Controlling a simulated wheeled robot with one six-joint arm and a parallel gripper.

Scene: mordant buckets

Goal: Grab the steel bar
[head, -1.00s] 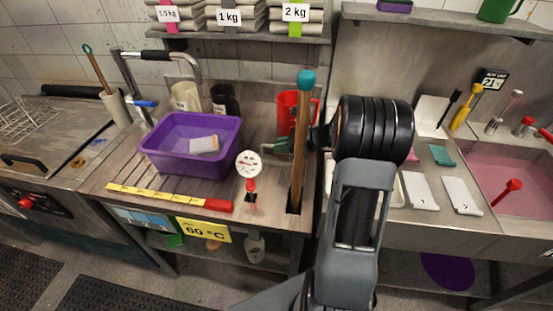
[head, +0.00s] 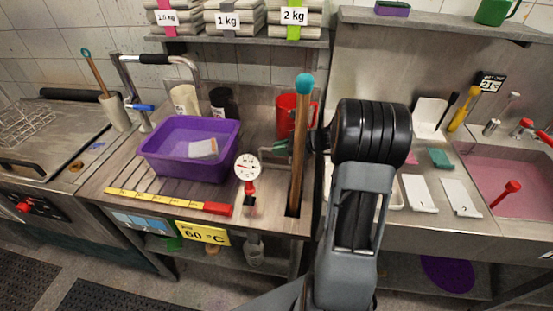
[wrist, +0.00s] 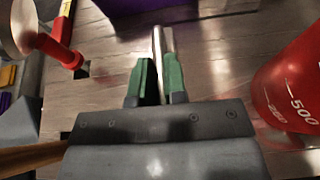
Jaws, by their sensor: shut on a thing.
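The steel bar (wrist: 157,42) shows in the wrist view as a thin, shiny rod between the green fingers of my gripper (wrist: 157,78). The gripper is shut on it, and the bar's far end points toward the purple tub's side of the counter. Its lower part is hidden between the fingers. In the head view my gripper (head: 281,147) is small, behind the wooden stick and in front of the red jug.
A teal-topped wooden stick (head: 299,150) stands upright in a counter slot, close to my gripper. A red jug (head: 288,116) stands right beside it, also in the wrist view (wrist: 291,86). A purple tub (head: 170,164) and a dial gauge (head: 246,167) are to the left.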

